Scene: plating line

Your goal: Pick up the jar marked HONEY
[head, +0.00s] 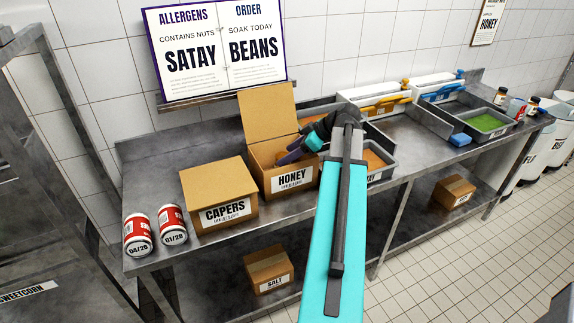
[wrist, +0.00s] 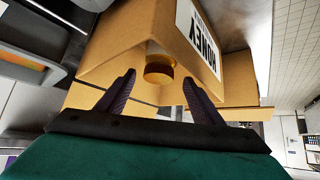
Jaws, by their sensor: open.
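An open cardboard box marked HONEY (head: 291,181) stands on the steel counter with its lid flap raised at the back. It also shows in the wrist view (wrist: 140,32), its label partly cut off. A round amber-brown object, probably the jar (wrist: 158,71), sits inside the box; no marking shows on it. My gripper (head: 289,156) is at the box's opening in the head view, its fingers partly hidden. In the wrist view my gripper (wrist: 161,97) is open and empty. Its two purple fingers point towards the amber object, one on either side of the line to it.
A closed CAPERS box (head: 217,196) stands left of the HONEY box, with two red-and-white cans (head: 138,236) further left. Trays (head: 484,121) and bottles occupy the counter's right. A SALT box (head: 269,270) is on the lower shelf. A sign (head: 220,50) stands behind.

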